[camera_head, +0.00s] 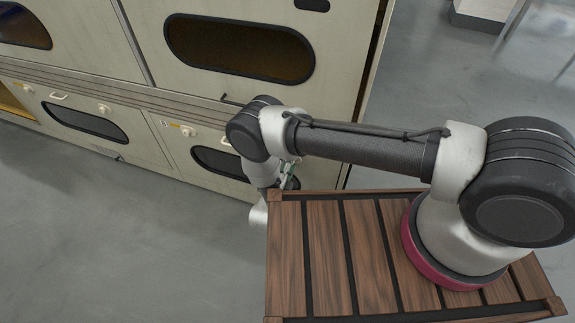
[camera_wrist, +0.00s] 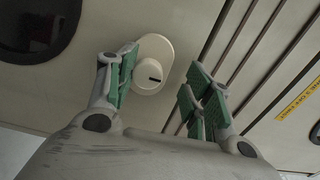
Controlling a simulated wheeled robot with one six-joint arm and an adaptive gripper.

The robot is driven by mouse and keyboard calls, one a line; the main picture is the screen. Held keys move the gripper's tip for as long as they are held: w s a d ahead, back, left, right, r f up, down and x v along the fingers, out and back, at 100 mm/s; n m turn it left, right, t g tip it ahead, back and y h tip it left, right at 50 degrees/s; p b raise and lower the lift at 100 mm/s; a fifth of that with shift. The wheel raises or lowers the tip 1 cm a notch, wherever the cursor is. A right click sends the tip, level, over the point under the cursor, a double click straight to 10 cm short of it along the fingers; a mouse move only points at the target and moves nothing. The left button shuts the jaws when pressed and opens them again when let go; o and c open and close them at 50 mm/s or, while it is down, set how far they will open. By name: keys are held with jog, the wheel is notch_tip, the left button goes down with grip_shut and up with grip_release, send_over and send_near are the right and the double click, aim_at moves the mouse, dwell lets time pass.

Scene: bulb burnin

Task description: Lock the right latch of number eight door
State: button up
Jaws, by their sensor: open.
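In the wrist view, a round cream latch knob (camera_wrist: 150,76) with a short dark mark sits on an oval plate on the door (camera_wrist: 85,75). My gripper (camera_wrist: 160,80) is open, with its green-padded fingers on either side of the knob. I cannot tell whether they touch it. In the head view, my gripper (camera_head: 289,172) is mostly hidden by my arm, close to the lower right door (camera_head: 177,142). No door number is readable.
A larger window (camera_head: 240,50) is above. In the wrist view, slats (camera_wrist: 245,65) and a yellow label (camera_wrist: 298,100) lie right of the knob. The grey floor (camera_head: 110,235) is clear in front.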

jog(key=o, duration=0.6)
notch_tip(320, 180, up, 6)
jog(key=shift+w+a+r, duration=0.1)
jog(key=shift+r, duration=0.95)
jog(key=c, duration=0.6)
jog(key=shift+r, duration=0.3)
